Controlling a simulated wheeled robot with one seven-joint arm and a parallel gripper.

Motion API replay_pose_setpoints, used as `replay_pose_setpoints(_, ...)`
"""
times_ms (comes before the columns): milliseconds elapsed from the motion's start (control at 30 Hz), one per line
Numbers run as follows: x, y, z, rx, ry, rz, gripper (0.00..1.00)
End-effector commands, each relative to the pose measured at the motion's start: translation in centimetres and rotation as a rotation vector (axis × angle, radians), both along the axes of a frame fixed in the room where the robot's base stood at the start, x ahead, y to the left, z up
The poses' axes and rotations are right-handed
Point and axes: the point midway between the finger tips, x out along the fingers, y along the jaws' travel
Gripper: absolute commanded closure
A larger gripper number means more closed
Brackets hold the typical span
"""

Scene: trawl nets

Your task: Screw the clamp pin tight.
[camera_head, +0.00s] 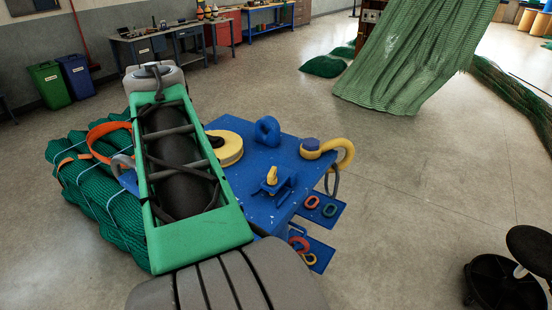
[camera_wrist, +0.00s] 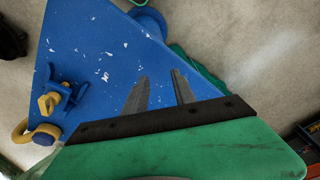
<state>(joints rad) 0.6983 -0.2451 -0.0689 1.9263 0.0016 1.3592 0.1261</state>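The yellow clamp pin (camera_head: 272,175) stands in a small blue clamp (camera_head: 277,188) on the blue worktable top (camera_head: 255,210). In the wrist view, the pin (camera_wrist: 48,102) and the clamp (camera_wrist: 70,97) are at the left edge of the tabletop. My gripper (camera_wrist: 157,74) shows two grey fingers apart with nothing between them. It is over the table, to the right of the clamp in the wrist view, and not touching the pin. In the head view the gripper is hidden behind my arm. How far the pin is screwed in cannot be told.
A yellow shackle (camera_head: 343,152) with a blue-purple head sits at the table's right edge. A blue ring (camera_head: 267,131) and yellow reel (camera_head: 226,149) are on the table. Bundled green net (camera_head: 85,190) lies left. Small shelves (camera_head: 325,209) hold colored links.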

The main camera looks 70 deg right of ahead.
Motion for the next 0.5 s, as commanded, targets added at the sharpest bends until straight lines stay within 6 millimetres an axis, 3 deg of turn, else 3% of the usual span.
replay_pose_setpoints(33, -2.5, -4.4, 2.3, 0.026, 0.023, -0.152, 0.68)
replay_pose_setpoints(100, -6.2, -8.8, 4.5, 0.065, 0.051, -0.325, 0.68)
replay_pose_setpoints(200, -11.0, -12.7, 6.7, 0.112, 0.076, -0.507, 0.68)
replay_pose_setpoints(333, -14.3, -14.6, 7.8, 0.143, 0.089, -0.618, 0.68)
replay_pose_setpoints(500, -14.7, -14.7, 6.4, 0.150, 0.094, -0.633, 0.68)
